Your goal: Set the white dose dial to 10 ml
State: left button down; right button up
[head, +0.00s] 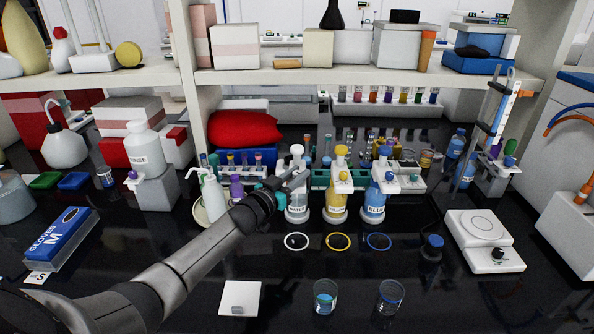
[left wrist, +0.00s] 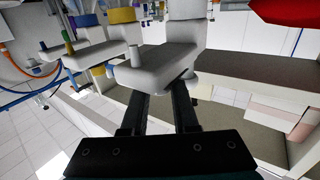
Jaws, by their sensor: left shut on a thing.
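The white-capped dispenser bottle labelled WATER (head: 297,202) stands at the left of a row of three, beside a yellow and a blue one. My left gripper (head: 296,181) reaches its pump head from the left and front. In the left wrist view the two dark fingers (left wrist: 163,95) run up to the underside of the white dispenser head (left wrist: 165,68), a gap between them. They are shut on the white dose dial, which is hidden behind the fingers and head. Its scale cannot be read. My right gripper is out of view.
The yellow dispenser (head: 336,205) and blue dispenser (head: 374,205) stand close to the right. White, yellow and blue rings mark the bench in front. Two beakers (head: 325,298) and a white plate (head: 240,298) are nearer. A wash bottle (head: 212,195) stands left, close to my arm.

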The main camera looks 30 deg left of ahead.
pick_arm(q)
jog(key=m+h+b, duration=0.1)
jog(key=m+h, duration=0.1)
jog(key=h, duration=0.1)
jog(key=shift+a+f+b, duration=0.15)
jog(key=shift+b, duration=0.25)
jog(key=shift+m+g+h+b, duration=0.7)
jog(key=shift+m+h+b, duration=0.55)
jog(key=shift+h, duration=0.45)
jog(key=c, duration=0.7)
grip_release()
jog(key=shift+p+v, duration=0.85)
jog(key=shift+v, duration=6.75)
